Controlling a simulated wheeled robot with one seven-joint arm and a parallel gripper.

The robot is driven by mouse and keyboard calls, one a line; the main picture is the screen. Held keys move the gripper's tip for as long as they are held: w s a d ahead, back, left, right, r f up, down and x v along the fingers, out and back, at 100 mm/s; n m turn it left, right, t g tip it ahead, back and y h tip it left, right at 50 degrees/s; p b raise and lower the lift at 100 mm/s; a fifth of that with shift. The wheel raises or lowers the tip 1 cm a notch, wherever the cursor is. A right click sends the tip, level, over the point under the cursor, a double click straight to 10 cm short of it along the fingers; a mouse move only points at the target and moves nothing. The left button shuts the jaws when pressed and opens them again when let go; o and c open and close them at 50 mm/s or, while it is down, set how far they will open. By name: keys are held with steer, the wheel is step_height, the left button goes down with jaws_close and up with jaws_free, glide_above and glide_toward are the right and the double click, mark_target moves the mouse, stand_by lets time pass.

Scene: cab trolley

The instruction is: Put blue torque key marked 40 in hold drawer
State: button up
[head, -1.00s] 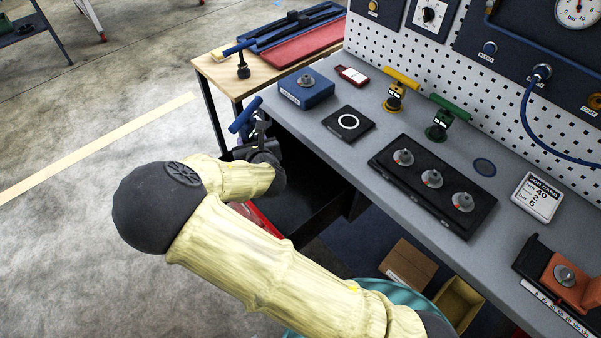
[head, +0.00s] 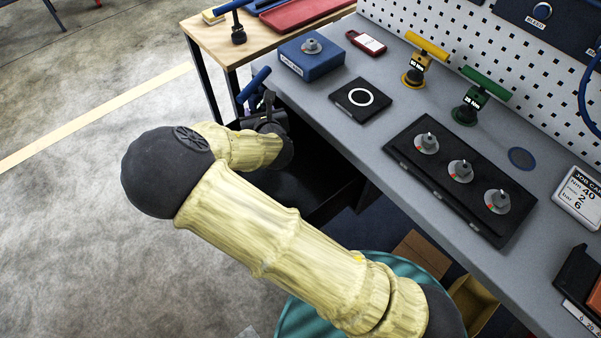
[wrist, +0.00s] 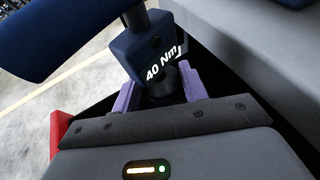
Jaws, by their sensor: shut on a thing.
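The blue torque key (head: 253,85) is in my gripper (head: 270,122), beside the near left end of the grey bench. In the wrist view the key (wrist: 148,50) reads "40 Nm", and my gripper (wrist: 160,92) has its purple fingers closed around the dark stem below the marked block. A red edge (wrist: 58,130) shows at left in the wrist view, possibly the drawer front.
The grey bench (head: 415,205) carries a blue block (head: 311,60), a black ring pad (head: 361,98), yellow (head: 418,65) and green (head: 473,100) keys, and a black tray of knobs (head: 450,215). A wooden table (head: 205,40) holds another blue-handled tool (head: 238,30).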

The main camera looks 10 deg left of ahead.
steer(key=shift+s+r, duration=0.15)
step_height(320, 180, down, 14)
steer(key=shift+r+b, duration=0.1)
steer(key=shift+b, duration=0.55)
steer(key=shift+a, duration=0.1)
steer(key=w+d, duration=0.1)
steer(key=w+d+f, duration=0.1)
steer(key=w, duration=0.1)
steer(key=shift+w+d, duration=0.15)
steer(key=shift+d, duration=0.25)
steer(key=shift+a+f, duration=0.1)
